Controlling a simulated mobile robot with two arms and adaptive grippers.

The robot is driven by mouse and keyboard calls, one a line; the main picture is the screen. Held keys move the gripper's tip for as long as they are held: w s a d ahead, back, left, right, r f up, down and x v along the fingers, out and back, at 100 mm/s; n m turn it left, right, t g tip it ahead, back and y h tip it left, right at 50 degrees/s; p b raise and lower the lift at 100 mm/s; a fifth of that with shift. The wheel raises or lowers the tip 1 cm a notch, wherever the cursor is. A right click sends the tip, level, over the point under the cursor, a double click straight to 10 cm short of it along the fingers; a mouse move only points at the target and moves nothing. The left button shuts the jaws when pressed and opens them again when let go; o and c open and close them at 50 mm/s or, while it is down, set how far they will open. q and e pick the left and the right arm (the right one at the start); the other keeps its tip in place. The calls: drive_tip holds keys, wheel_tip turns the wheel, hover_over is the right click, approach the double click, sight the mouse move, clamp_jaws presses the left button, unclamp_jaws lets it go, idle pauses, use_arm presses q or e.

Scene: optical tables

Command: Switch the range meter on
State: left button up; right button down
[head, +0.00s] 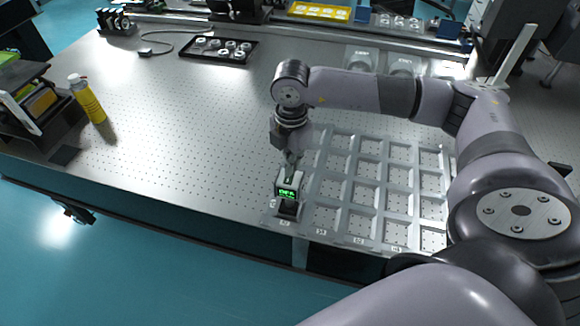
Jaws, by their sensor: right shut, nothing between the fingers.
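The range meter (287,192) is a small dark and grey device at the front left corner of the grey compartment rack. Its display is lit with green characters, too small to read surely. My right gripper (292,160) points down from above at the top of the meter. It is shut with nothing held. I cannot tell whether its fingertips touch the meter, and the meter's top is partly hidden behind them. My left gripper is not in view.
The grey rack (345,192) of empty compartments fills the table to the right. A black tray (219,50) with round parts lies at the back. The perforated tabletop (190,130) is clear left of the meter.

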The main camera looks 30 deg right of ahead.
drive_tip(key=shift+s+f, duration=0.1)
drive_tip(key=shift+f, duration=0.1)
drive_tip(key=shift+r, duration=0.15)
drive_tip(key=shift+r+p, duration=0.45)
drive_tip(key=shift+r, duration=0.15)
drive_tip(key=shift+r+p, duration=1.6)
drive_tip(key=shift+r, duration=1.2)
